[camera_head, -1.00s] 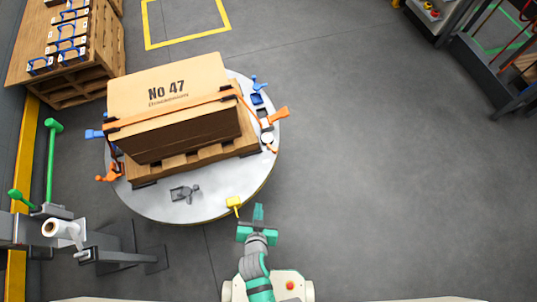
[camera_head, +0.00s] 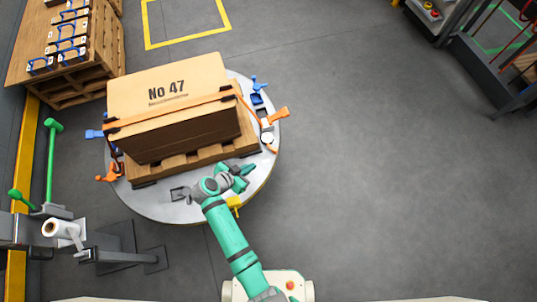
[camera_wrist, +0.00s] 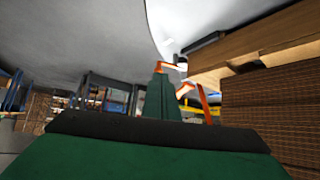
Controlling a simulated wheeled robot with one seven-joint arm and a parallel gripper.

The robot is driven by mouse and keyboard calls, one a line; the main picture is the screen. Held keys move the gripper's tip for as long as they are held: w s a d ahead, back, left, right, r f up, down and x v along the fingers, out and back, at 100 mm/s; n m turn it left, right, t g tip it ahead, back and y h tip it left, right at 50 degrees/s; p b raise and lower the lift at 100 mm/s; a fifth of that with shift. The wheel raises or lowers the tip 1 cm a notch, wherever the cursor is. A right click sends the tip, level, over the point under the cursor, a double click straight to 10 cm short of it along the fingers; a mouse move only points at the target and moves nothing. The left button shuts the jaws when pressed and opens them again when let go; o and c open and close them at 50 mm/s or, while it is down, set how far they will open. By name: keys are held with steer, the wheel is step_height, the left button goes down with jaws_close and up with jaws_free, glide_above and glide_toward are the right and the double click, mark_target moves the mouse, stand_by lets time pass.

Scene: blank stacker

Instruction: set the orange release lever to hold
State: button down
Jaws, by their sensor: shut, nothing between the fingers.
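A carton marked No 47 (camera_head: 168,90) sits strapped on a wooden pallet on the round grey turntable (camera_head: 165,208). Orange parts show at its rim: one at the right (camera_head: 278,115), a small one below it (camera_head: 271,149), and one at the left (camera_head: 108,174). I cannot tell from the head view which is the release lever. My gripper (camera_head: 247,171) is shut and empty, over the front right of the turntable, below the right-hand orange parts. In the wrist view, bent orange bars (camera_wrist: 205,103) show beyond the green fingers (camera_wrist: 163,98), apart from them as far as I can tell.
A yellow part (camera_head: 233,203) stands at the turntable's front edge beside my arm. Blue parts (camera_head: 258,90) sit at its right rim. Floor at the right is clear.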

mark_target(274, 152)
steer(key=shift+f, duration=0.1)
steer(key=x, duration=0.9)
steer(key=shift+w+d, duration=0.1)
steer(key=shift+d, duration=0.05)
steer(key=shift+w+d+f, duration=0.25)
steer(key=shift+w+d, duration=0.8)
steer(key=shift+w, duration=0.2)
steer(key=shift+w+d, duration=0.4)
steer(key=shift+w, duration=0.05)
